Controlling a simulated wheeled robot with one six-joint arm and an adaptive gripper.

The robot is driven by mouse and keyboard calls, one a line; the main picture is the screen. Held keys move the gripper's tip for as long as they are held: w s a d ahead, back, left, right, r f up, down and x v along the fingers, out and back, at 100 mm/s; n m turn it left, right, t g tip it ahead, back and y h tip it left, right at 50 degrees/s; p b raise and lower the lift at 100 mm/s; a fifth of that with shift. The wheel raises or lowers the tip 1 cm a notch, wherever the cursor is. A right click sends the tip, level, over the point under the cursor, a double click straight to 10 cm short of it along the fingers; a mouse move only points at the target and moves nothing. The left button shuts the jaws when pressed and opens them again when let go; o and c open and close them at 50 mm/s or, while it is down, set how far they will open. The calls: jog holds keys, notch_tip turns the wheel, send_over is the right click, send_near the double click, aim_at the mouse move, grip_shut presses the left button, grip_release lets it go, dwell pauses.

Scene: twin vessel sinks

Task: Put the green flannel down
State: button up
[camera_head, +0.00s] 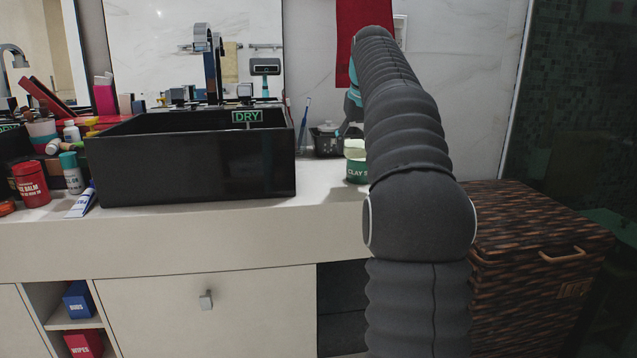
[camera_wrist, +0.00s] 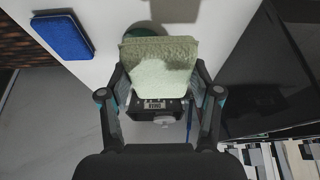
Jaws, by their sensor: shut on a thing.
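The green flannel (camera_wrist: 160,68) is a pale green, fuzzy folded cloth in the wrist view. My gripper (camera_wrist: 160,86) is shut on it, with a finger at each side. The flannel is over the pale countertop (camera_wrist: 108,62); I cannot tell the height of its lower edge. In the head view my arm hides most of the gripper. A pale green patch shows above the clay pot there, but I cannot tell whether it is the flannel.
The green clay pot (camera_head: 356,170) stands on the counter, partly behind the flannel in the wrist view. The black sink (camera_head: 200,165) is on the other side. A wicker basket (camera_head: 535,260) stands beyond the counter end.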

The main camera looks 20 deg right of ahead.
jog(key=b, duration=0.2)
send_over(320, 187)
jog(key=s, duration=0.1)
jog(key=f, duration=0.5)
jog(key=shift+a+f, duration=0.1)
jog(key=shift+a, duration=0.1)
jog(key=shift+f+b, duration=0.75)
jog(key=shift+f, duration=1.15)
jog(key=shift+f, duration=0.1)
jog(key=o, duration=1)
jog(key=p+v, duration=0.3)
jog(key=v, duration=0.9)
jog(key=shift+p, duration=0.4)
jog(key=shift+a, duration=0.1)
